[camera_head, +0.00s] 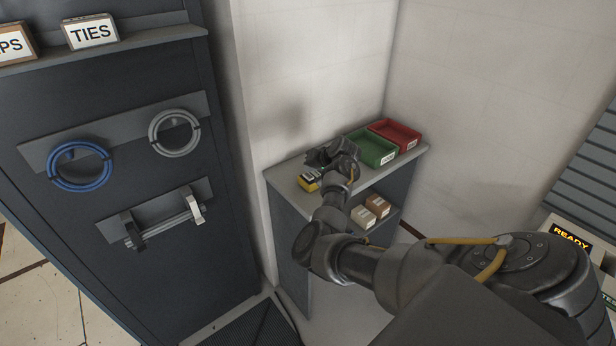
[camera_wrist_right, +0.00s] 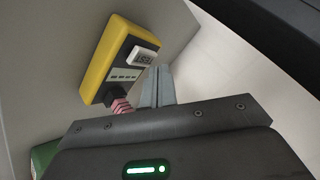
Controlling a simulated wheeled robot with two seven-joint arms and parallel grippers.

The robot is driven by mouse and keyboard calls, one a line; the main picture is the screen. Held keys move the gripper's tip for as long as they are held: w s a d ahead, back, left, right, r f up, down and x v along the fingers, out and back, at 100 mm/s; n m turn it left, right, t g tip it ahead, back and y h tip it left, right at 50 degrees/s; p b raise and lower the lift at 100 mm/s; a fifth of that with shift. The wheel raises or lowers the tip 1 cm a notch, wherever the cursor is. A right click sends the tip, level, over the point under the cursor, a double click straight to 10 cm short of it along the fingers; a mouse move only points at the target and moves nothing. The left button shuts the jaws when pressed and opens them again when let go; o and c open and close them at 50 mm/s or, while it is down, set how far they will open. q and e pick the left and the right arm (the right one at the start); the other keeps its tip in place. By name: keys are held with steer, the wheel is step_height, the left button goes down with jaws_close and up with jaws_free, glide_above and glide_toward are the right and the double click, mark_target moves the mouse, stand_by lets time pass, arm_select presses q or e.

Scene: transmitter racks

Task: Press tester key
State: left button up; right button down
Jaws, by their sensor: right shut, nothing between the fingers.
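The yellow tester (camera_head: 307,182) lies on the top of the grey cabinet against the wall, partly hidden by my right gripper (camera_head: 322,168). My right gripper (camera_wrist_right: 157,72) is shut and empty. Its fingertips are close to the edge of the key in that view; I cannot tell whether they touch. My left gripper is not in view.
A green tray (camera_head: 373,150) and a red tray (camera_head: 397,135) stand beside the tester. Small boxes (camera_head: 377,206) sit on the cabinet shelf (camera_head: 388,221). A dark rack (camera_head: 120,180) with cable coils stands left. A READY display (camera_head: 571,238) is at right.

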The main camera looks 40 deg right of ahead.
mark_target(311, 178)
steer(key=shift+f, duration=0.15)
steer(key=shift+f, duration=0.25)
steer(key=shift+f+b, duration=0.3)
steer(key=shift+f, duration=0.1)
stand_by(0.8)
stand_by(0.3)
steer(key=shift+r+p, duration=0.8)
steer(key=shift+r, duration=0.1)
step_height(311, 178, up, 5)
steer(key=p, duration=0.4)
steer(key=shift+p, duration=0.4)
